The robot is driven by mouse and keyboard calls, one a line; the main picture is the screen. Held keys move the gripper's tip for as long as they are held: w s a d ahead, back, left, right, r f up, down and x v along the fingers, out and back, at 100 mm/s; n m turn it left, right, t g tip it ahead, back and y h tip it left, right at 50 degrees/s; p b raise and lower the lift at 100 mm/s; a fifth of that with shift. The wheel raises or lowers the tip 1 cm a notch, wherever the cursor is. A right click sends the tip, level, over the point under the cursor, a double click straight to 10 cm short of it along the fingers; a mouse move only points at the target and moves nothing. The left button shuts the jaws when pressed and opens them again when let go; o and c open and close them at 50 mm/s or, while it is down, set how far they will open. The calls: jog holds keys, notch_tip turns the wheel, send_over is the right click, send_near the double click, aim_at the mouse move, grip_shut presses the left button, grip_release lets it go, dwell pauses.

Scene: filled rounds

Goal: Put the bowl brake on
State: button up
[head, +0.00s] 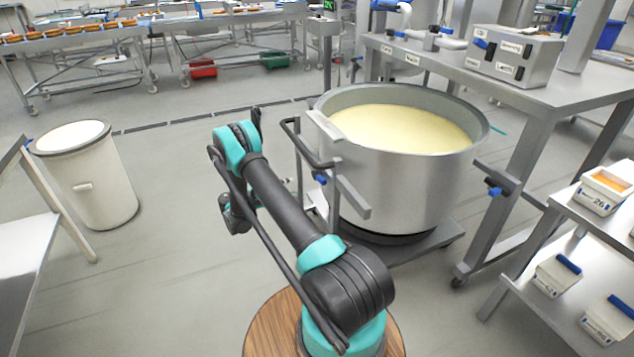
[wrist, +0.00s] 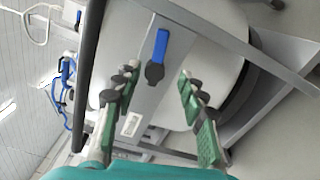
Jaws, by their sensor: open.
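The bowl (head: 400,170) is a large steel vessel of pale yellow mass on a low wheeled base. In the wrist view a blue lever (wrist: 161,45) with a dark round pivot sits on a grey metal bar, apparently the bowl brake. A small blue part (head: 320,179) on the bowl's left frame in the head view looks like the same lever. My gripper (wrist: 155,82) is open and empty, its green-padded fingers spread either side of the lever's line. The lever is beyond the fingertips; contact does not show.
Another blue-ended part (head: 494,190) is on the bowl's right bracket. A white bin (head: 88,180) stands left, a steel table (head: 530,95) behind right, and a shelf with tubs (head: 604,190) at right. Floor between bin and arm is clear.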

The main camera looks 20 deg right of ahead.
aim_at(318, 180)
jog(key=d, duration=1.2)
jog(key=shift+w+d, duration=0.2)
jog(key=shift+d, duration=0.2)
grip_shut()
